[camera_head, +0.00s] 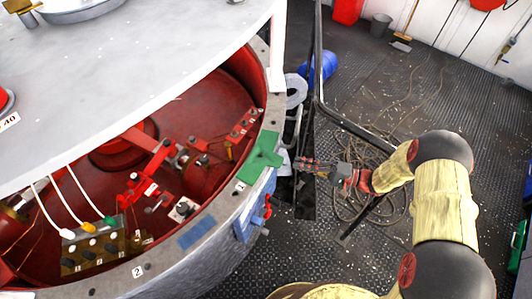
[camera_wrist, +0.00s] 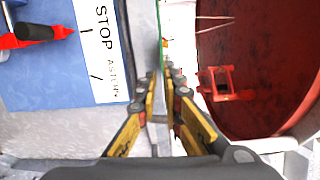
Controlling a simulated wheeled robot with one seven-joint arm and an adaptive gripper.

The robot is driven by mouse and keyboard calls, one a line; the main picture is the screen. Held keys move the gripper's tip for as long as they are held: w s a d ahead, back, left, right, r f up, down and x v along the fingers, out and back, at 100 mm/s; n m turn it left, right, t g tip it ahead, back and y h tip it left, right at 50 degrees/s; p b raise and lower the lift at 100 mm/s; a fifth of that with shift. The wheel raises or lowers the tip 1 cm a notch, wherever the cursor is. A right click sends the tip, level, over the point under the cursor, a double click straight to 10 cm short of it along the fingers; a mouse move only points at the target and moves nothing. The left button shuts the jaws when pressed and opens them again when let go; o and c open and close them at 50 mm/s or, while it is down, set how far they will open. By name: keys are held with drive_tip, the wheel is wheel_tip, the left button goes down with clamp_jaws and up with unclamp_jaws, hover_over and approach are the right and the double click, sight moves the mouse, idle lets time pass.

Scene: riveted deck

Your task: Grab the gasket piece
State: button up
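A flat green piece (camera_head: 260,159), which I take to be the gasket piece, lies on the rim of the round metal housing in the head view. In the wrist view only a thin green edge (camera_wrist: 162,48) shows ahead, between and beyond my fingertips. My gripper (camera_head: 302,164) is to the right of the green piece, apart from it and pointing at it. In the wrist view, my gripper (camera_wrist: 161,95) has its two fingers apart with nothing visible between them.
The housing's rim (camera_head: 190,237) surrounds a red interior with levers and fittings. A blue plate with a STOP label (camera_wrist: 103,45) and a red handle (camera_wrist: 40,36) is on its outer side. A dark railing (camera_head: 345,122) and coiled hose (camera_head: 372,195) are near my arm. Open deck lies behind.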

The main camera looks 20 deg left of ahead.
sight(279, 162)
drive_tip(key=shift+n, duration=0.4)
drive_tip(key=a, duration=0.2)
drive_tip(key=a+b, duration=0.1)
drive_tip(key=a, duration=0.1)
drive_tip(key=s+a, duration=0.1)
drive_tip(key=a, duration=0.2)
drive_tip(key=shift+s+r+b, duration=0.1)
drive_tip(key=shift+b, duration=0.25)
drive_tip(key=shift+a, duration=0.4)
drive_tip(key=shift+c, duration=0.4)
clamp_jaws()
drive_tip(key=shift+r, duration=0.1)
